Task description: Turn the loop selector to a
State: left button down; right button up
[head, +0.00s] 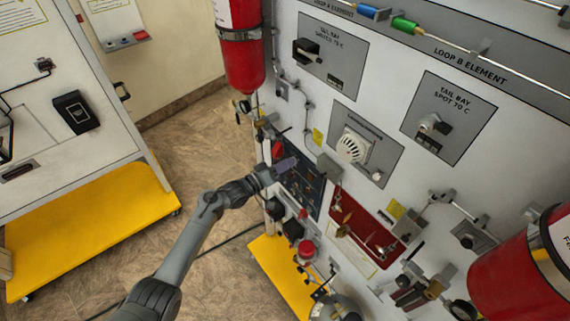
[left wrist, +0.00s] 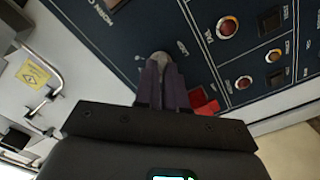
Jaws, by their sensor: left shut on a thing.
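The dark control panel (head: 304,188) is on the trainer's white front, and in the left wrist view the dark panel (left wrist: 120,45) fills the upper part. My left gripper (head: 288,164) reaches this panel from the left. In the left wrist view my left gripper (left wrist: 164,75) has its fingers close together on a small grey knob (left wrist: 160,57), which I take to be the loop selector. Only the knob's rounded end shows; its pointer and the position it marks are hidden or too small to read. My right gripper is not in view.
A red square control (left wrist: 205,105) lies close beside the fingers. Red round lamps (left wrist: 228,27) are further right on the panel. A bent metal pipe (left wrist: 50,88) is to the left. A red cylinder (head: 240,62) hangs above the panel's left side; a white round detector (head: 352,148) is to its right.

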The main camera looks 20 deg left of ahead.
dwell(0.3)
pick_arm(q)
jog(key=c, duration=1.2)
grip_release()
jog(key=v, duration=1)
jog(key=shift+s+a, duration=0.2)
jog(key=shift+s, duration=0.15)
